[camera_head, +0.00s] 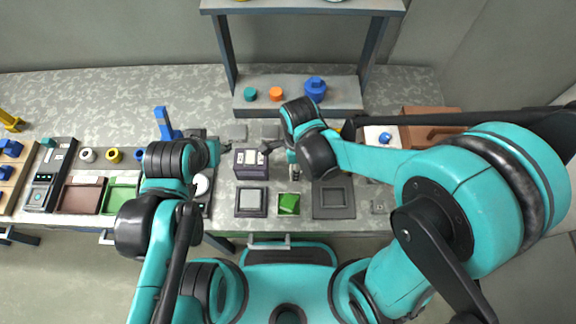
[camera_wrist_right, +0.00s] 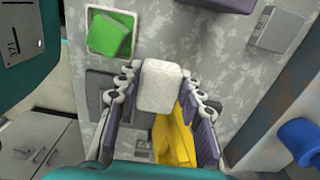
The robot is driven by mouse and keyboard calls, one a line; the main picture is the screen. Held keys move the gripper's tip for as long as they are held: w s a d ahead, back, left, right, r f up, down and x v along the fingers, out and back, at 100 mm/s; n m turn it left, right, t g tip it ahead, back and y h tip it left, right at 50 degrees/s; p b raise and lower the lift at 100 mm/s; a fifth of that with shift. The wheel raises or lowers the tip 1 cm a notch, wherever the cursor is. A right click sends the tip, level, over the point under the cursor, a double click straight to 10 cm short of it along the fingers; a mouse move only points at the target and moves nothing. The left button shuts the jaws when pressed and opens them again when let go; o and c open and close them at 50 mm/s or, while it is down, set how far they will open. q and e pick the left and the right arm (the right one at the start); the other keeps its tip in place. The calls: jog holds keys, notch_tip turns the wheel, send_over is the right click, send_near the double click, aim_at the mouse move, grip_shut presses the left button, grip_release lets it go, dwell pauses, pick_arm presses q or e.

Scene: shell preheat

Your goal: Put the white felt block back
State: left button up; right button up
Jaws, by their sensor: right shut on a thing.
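The white felt block (camera_wrist_right: 160,86) is a pale rounded block held between the purple-padded fingers of my right gripper (camera_wrist_right: 162,90) in the right wrist view. The fingers are shut on its two sides. A green block (camera_wrist_right: 112,35) sits askew on a green square pad beyond it; that block also shows in the head view (camera_head: 289,203). In the head view my right gripper (camera_head: 293,172) is over the bench behind the green block, and the felt block is not clear there.
A dark purple box (camera_head: 250,165) stands left of my right gripper. A framed grey pad (camera_head: 252,201) and a dark empty-looking tray (camera_head: 333,199) flank the green block. A raised shelf (camera_head: 290,95) with a blue jar (camera_head: 315,88) stands behind. Trays and small parts lie at left.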

aim_at(286, 170)
jog(key=w+a+f, duration=0.1)
jog(key=w, duration=0.1)
jog(key=w+a+f+b, duration=0.1)
jog(key=w+a+f, duration=0.1)
jog(key=shift+f+b, duration=1)
jog(key=shift+f, duration=1)
jog(key=shift+f, duration=0.15)
jog(key=o, duration=1.2)
